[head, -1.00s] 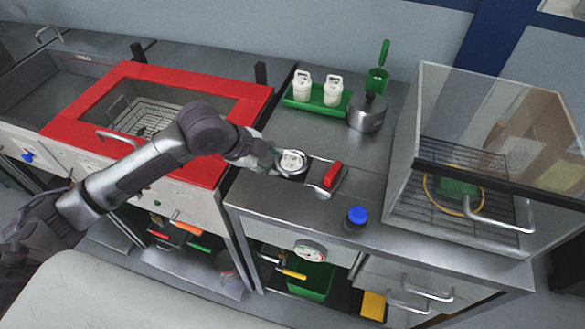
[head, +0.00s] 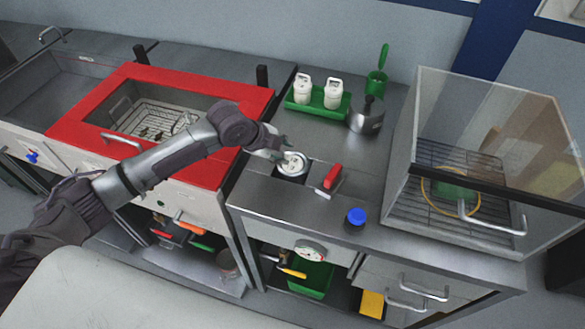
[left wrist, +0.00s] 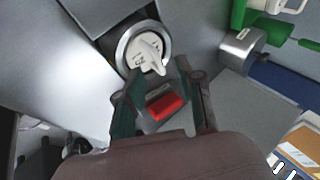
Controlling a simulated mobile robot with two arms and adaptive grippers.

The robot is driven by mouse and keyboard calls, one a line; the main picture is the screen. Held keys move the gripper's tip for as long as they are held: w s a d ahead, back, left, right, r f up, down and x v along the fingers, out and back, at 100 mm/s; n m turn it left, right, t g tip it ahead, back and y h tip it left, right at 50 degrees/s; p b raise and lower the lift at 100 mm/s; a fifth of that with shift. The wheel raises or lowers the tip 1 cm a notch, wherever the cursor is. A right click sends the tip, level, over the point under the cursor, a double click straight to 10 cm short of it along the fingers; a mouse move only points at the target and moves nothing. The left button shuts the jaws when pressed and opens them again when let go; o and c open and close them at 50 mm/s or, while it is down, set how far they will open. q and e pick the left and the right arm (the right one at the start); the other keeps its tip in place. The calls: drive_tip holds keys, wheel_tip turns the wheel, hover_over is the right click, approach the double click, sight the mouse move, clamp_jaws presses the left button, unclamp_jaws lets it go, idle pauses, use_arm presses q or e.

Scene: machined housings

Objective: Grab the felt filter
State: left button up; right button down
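A round metal housing (head: 291,176) is set in the steel counter. A white round insert (head: 292,162) with dark markings sits in it; I cannot tell whether this is the felt filter. In the left wrist view the insert (left wrist: 145,53) has a raised white grip and lies inside a shiny ring. My left gripper (head: 284,147) is just above and behind the housing. In the left wrist view its two fingers (left wrist: 158,72) are apart with nothing between the tips. My right gripper is not in view.
A green tray (head: 318,106) with two white containers and a metal pot (head: 366,117) stand behind. A glass-sided case (head: 470,150) is at right.

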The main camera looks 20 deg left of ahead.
sight(292, 156)
use_arm(q)
drive_tip(key=shift+p+x, duration=0.45)
drive_tip(key=shift+x, duration=1.55)
drive_tip(key=shift+s, duration=0.15)
clamp_jaws()
